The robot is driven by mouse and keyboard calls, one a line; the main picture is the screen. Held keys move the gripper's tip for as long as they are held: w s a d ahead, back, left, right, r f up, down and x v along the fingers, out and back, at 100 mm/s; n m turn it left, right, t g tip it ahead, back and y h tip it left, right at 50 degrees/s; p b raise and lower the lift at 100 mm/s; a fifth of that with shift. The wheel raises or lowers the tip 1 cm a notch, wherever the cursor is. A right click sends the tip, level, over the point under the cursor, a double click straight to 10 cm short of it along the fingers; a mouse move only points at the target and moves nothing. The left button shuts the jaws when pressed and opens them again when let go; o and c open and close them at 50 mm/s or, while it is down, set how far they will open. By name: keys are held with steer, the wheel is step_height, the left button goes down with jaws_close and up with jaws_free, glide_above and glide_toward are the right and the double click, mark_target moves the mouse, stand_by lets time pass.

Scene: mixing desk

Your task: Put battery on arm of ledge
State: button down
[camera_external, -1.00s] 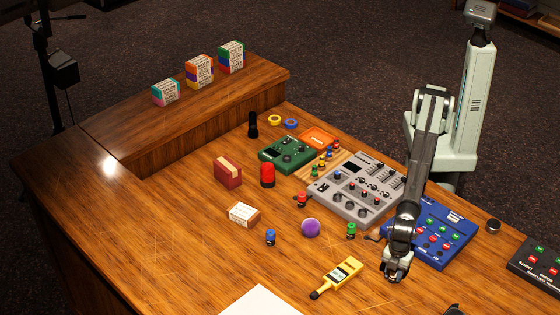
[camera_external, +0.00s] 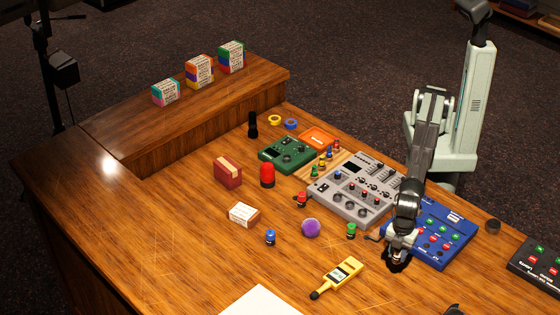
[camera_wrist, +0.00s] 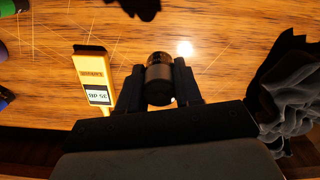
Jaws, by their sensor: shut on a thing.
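My gripper (camera_wrist: 160,85) is shut on a dark cylindrical battery (camera_wrist: 159,74) with a metallic end, held between the two fingers in the wrist view. In the external view my gripper (camera_external: 397,262) is over the front right of the desk, beside the blue panel; the battery is hard to make out there. The raised wooden ledge (camera_external: 200,112) runs along the back left of the desk, far from my gripper. Three multicoloured boxes, such as the teal one (camera_external: 165,92), stand on its top.
A yellow meter (camera_external: 337,277) lies left of my gripper and also shows in the wrist view (camera_wrist: 94,75). The desk's left is clear.

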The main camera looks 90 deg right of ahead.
steer(key=w+d+r+m, duration=0.1)
steer(key=w+d+m, duration=0.1)
steer(key=w+d, duration=0.9)
steer(key=w+d+r+m, duration=0.15)
steer(key=w+d, duration=0.45)
steer(key=w, duration=0.9)
steer(key=w+d+r+m, duration=0.1)
steer(key=w+d+m, duration=0.2)
steer(key=w+d, duration=0.8)
steer(key=w+d+r+m, duration=0.2)
steer(key=w+d+m, duration=0.1)
steer(key=w+d, duration=1.55)
steer(key=w+d+r+m, duration=0.2)
steer(key=w+d+r, duration=0.1)
steer(key=d, duration=1.3)
steer(key=w+d+r+m, duration=0.2)
steer(key=w+d+r, duration=0.1)
steer(key=d, duration=1.4)
steer(key=w+d+r+m, duration=0.3)
steer(key=d, duration=1.3)
step_height(320, 180, down, 9)
steer(key=shift+s+f, duration=0.1)
steer(key=shift+s, duration=0.05)
steer(key=c, duration=0.8)
jaws_free()
steer(key=shift+n, duration=0.25)
steer(key=shift+o, duration=0.2)
